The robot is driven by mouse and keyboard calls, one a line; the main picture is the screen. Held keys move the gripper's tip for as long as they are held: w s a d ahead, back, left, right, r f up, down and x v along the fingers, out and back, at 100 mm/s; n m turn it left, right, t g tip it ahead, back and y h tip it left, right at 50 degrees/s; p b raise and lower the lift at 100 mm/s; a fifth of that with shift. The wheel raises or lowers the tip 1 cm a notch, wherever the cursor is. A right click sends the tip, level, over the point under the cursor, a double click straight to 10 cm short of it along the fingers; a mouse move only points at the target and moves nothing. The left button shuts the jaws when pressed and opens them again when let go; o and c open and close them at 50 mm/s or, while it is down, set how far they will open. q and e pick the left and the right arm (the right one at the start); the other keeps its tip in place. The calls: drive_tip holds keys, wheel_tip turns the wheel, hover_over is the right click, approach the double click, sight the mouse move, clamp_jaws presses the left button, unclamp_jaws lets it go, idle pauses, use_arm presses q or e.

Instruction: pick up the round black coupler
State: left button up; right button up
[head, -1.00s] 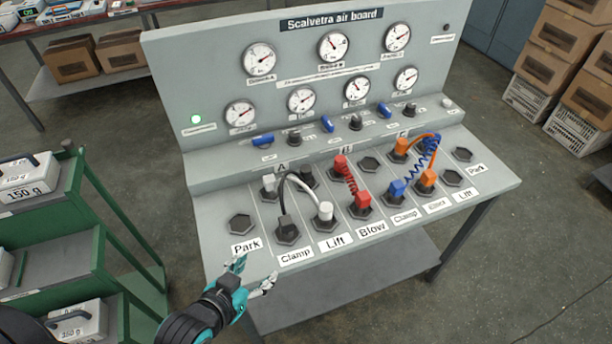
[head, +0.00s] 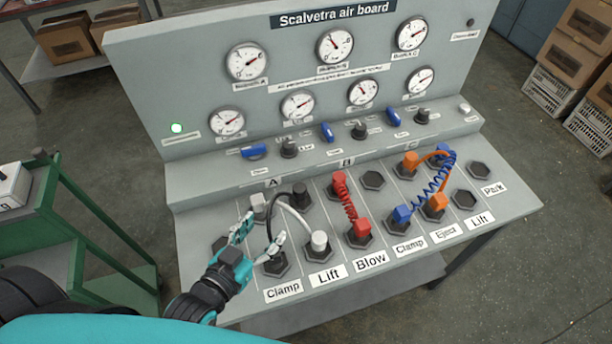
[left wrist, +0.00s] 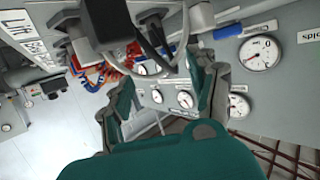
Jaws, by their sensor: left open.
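The round black coupler (head: 300,193) appears to be the upright one in the back row of the board, right of a square white coupler (head: 258,206). A boxier black coupler (head: 276,264) sits in the front-row Clamp port, with a black hose arching up from it. My left gripper (head: 263,235) is open above the board's left part, its fingers overlapping the front black coupler in the head view. The left wrist view shows its spread fingers (left wrist: 163,92) with no object between them; a dark coupler block (left wrist: 98,22) looms nearby. My right gripper is out of view.
A white round coupler (head: 319,241) stands right of the gripper. Red coiled (head: 346,203), orange and blue couplers fill ports farther right. The gauge panel (head: 290,75) rises behind. A green rack (head: 95,235) stands left.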

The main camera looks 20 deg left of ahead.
use_arm(q)
drive_tip(key=w, duration=0.2)
drive_tip(key=p, duration=0.1)
approach(298, 189)
drive_tip(key=shift+w, duration=0.15)
drive_tip(key=x, duration=0.3)
drive_tip(key=shift+w+d+f+p, duration=0.1)
drive_tip(key=shift+w+f+p, duration=0.15)
drive_tip(key=shift+p, duration=0.1)
drive_tip(key=shift+x, duration=0.9)
drive_tip(key=p+x, duration=0.1)
drive_tip(key=x, duration=0.3)
drive_tip(key=shift+w+d, duration=0.1)
drive_tip(key=shift+w, duration=0.35)
clamp_jaws()
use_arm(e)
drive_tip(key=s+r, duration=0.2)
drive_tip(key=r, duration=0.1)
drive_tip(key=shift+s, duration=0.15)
